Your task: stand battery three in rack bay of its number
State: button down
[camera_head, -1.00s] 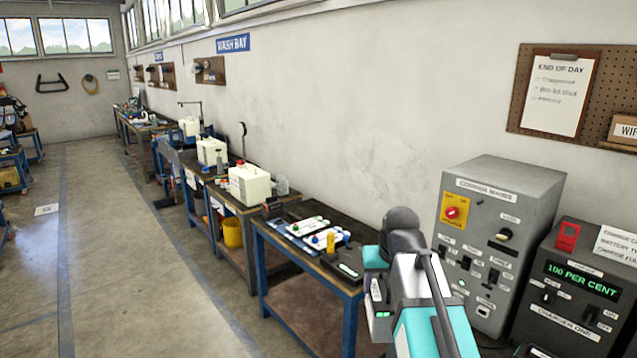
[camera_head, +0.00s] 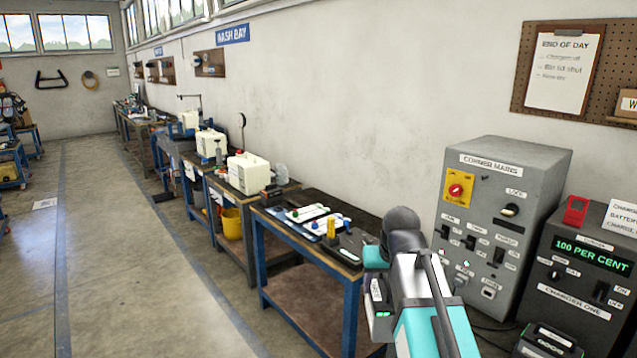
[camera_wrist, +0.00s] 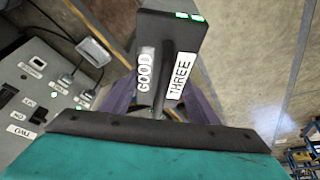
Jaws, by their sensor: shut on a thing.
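Battery three (camera_wrist: 192,38) is a dark block with a white THREE label, a GOOD label and green lights. In the wrist view it hangs in front of my gripper (camera_wrist: 160,103), whose purple fingers are shut on its handle. I cannot make out a numbered rack bay in either view.
A bench (camera_head: 272,221) with small white-cased items stands left of my arm. The corner mains cabinet (camera_head: 468,205) and charger one (camera_head: 571,288), reading 100 PER CENT, stand at right. Another battery-like block (camera_head: 545,343) sits low by the charger. The floor aisle (camera_head: 120,270) at left is clear.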

aim_at(383, 325)
jog(key=shift+f+b, duration=0.8)
jog(key=shift+f, duration=0.2)
jog(key=shift+s+f, duration=0.85)
jog(key=shift+f, duration=0.25)
jog(key=shift+s+f, duration=0.85)
jog(key=shift+f, duration=0.3)
jog(key=shift+s+f, duration=0.85)
jog(key=shift+f, duration=0.25)
jog(key=shift+a, duration=0.15)
